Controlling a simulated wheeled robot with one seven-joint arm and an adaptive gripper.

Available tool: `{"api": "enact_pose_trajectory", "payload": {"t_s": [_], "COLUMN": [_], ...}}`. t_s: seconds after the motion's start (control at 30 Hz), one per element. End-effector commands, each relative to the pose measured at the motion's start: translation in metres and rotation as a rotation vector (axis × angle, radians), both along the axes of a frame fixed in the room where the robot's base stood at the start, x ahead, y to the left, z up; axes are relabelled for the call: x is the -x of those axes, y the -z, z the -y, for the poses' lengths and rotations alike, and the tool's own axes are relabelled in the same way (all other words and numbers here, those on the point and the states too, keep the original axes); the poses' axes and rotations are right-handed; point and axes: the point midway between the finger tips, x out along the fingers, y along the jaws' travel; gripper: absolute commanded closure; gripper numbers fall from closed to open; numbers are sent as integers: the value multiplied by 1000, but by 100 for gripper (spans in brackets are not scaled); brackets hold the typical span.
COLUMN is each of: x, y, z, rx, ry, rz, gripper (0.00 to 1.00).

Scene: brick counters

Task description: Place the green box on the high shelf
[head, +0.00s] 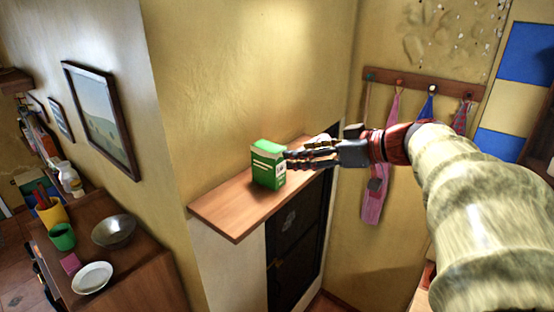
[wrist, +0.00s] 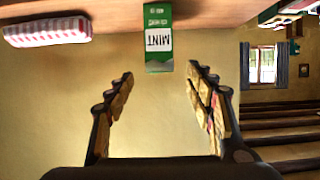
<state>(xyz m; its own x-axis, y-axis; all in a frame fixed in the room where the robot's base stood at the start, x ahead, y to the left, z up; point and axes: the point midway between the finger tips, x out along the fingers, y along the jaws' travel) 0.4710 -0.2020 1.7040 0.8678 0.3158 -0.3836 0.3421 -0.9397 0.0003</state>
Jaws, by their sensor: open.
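The green box (head: 266,168) stands upright on the wooden high shelf (head: 226,209), near the shelf's middle. In the wrist view the scene appears upside down; the box (wrist: 158,38), with a white label reading MINT, sits against the shelf (wrist: 115,8) along the top of the picture. My gripper (head: 300,158) is just right of the box in the head view. In the wrist view my gripper's (wrist: 158,84) fingers are spread and empty, and the box lies just beyond the fingertips, between their lines. Nothing is held.
A red-and-white striped object (wrist: 47,31) lies on the shelf beside the box. Hanging cloths (head: 372,200) and a hook rail (head: 420,84) are on the wall behind my arm. A lower counter at left holds a metal bowl (head: 113,231), white plate (head: 92,278) and green cup (head: 62,237).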

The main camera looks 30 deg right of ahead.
Motion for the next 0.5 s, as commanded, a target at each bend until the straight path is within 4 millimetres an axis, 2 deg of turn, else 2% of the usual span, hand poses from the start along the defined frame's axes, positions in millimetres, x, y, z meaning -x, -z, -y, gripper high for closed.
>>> {"api": "enact_pose_trajectory", "payload": {"t_s": [0.1,0.2,0.27,0.4,0.5], "x": [2,-7,-18,-46,-51], "y": [-2,-10,-23,-63,-82], "z": [1,-3,-6,-13,-12], "rx": [2,24,53,141,184], "ry": [1,17,46,193,342], "rz": [3,46,106,290,372], "gripper": [46,46,46,46,46]}}
